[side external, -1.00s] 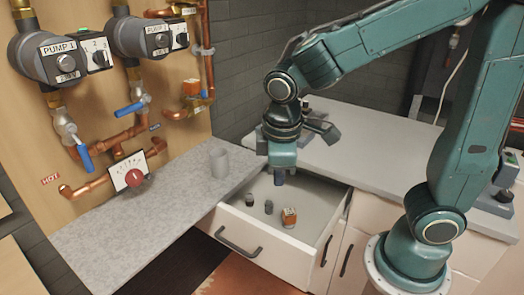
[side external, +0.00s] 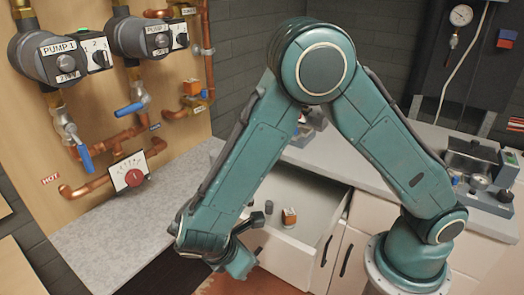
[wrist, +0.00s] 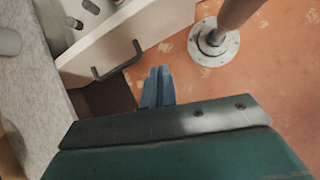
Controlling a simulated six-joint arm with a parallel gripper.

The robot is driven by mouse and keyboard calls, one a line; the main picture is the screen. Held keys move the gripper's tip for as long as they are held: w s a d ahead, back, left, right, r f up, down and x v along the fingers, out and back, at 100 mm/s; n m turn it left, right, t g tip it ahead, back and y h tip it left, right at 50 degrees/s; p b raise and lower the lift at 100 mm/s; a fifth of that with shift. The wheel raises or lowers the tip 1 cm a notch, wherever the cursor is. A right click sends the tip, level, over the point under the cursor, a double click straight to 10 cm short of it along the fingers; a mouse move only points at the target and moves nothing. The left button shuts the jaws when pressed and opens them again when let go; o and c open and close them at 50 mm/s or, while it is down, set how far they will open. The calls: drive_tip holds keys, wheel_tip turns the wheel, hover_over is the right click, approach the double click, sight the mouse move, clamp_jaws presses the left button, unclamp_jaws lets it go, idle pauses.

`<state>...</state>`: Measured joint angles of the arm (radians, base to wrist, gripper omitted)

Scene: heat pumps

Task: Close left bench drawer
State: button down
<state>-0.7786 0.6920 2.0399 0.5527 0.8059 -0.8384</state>
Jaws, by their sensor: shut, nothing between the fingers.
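The left bench drawer (side external: 322,205) stands pulled open under the worktop in the side view, with a small orange-brown part (side external: 289,217) and a dark cylinder (side external: 268,207) inside. Its white front (wrist: 165,22) and black bar handle (wrist: 118,62) show in the wrist view. My gripper (wrist: 158,73) is shut and empty, with its blue-grey fingertips in front of the drawer front, near the right end of the handle. I see no clear contact. In the side view my arm hides part of the drawer front, and the fingers are not clearly visible.
The grey countertop (wrist: 35,90) lies left of the drawer, with a grey cup (wrist: 9,41) on it. A post with a round foot (wrist: 213,45) stands on the orange floor to the right. The pump panel (side external: 180,125) is at the back left. Floor before the drawer looks clear.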

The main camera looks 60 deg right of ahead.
wheel_tip(320, 180, down, 7)
drive_tip(key=s+a+n+h, duration=0.1)
drive_tip(key=s+n+h, duration=0.1)
drive_tip(key=n, duration=0.1)
drive_tip(key=shift+a+t, duration=0.3)
drive_tip(key=shift+d+f, duration=0.15)
approach(281, 264)
drive_tip(key=x, duration=0.5)
drive_tip(key=shift+a+f, duration=0.35)
drive_tip(key=shift+f, duration=0.05)
drive_tip(key=shift+d, duration=0.65)
drive_tip(key=shift+d, duration=0.1)
drive_tip(key=d, duration=3.2)
